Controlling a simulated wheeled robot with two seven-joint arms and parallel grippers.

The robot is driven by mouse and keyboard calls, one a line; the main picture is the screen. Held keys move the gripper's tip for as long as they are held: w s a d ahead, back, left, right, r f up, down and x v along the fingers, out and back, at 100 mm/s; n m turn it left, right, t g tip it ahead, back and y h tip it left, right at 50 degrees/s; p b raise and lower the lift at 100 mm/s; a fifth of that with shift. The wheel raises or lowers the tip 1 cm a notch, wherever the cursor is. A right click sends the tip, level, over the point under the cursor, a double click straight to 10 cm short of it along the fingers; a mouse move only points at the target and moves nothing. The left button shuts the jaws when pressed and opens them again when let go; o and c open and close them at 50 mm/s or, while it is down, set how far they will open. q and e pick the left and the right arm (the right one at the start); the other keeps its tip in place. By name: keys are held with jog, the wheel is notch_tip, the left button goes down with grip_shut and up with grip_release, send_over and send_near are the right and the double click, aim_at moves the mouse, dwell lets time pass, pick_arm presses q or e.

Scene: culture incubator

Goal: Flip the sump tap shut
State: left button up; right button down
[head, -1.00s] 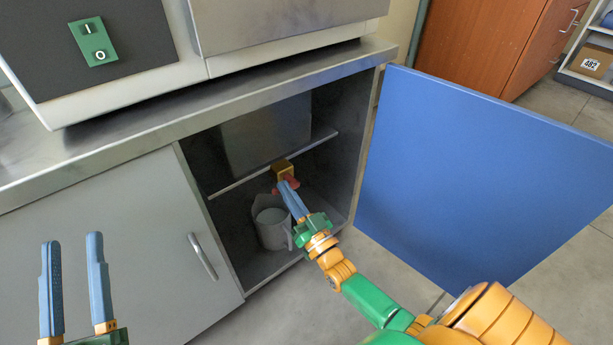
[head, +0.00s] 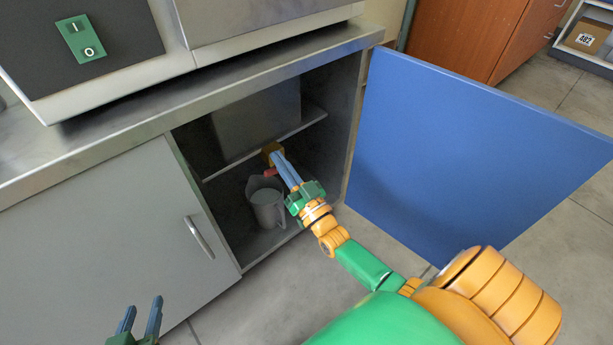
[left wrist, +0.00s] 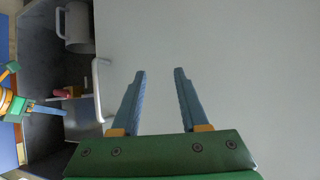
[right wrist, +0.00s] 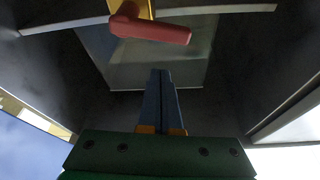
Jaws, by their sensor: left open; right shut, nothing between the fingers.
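The sump tap has a brass body (head: 271,148) under the shelf inside the open cabinet, with a red lever (head: 270,172). In the right wrist view the lever (right wrist: 150,30) lies crosswise, its free end pointing right from the brass body (right wrist: 135,7). My right gripper (head: 277,156) is shut and empty, its tips close to the tap. In the right wrist view its fingertips (right wrist: 160,72) appear below the lever with a visible gap; contact is not seen. My left gripper (head: 140,303) is open and empty, low in front of the closed grey door; it also shows in its wrist view (left wrist: 160,72).
A grey jug (head: 266,207) stands on the cabinet floor below the tap. A shelf (head: 270,142) crosses the cabinet, with a grey tank (head: 255,115) behind. The blue door (head: 470,155) stands wide open at right. The closed grey door (head: 110,240) has a bar handle (head: 199,237).

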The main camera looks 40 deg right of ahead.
pick_arm(q)
jog(key=s+a+f+g+y+p, duration=0.1)
jog(key=s+a+f+g, duration=0.1)
jog(key=s+f+g, duration=0.4)
jog(key=s, duration=0.4)
jog(key=shift+a+f+g+y, duration=0.3)
jog(key=shift+a+f+g, duration=0.05)
jog(key=shift+a+g, duration=0.05)
pick_arm(e)
jog(key=v, duration=1)
jog(key=shift+r, duration=0.2)
jog(key=shift+a, duration=0.1)
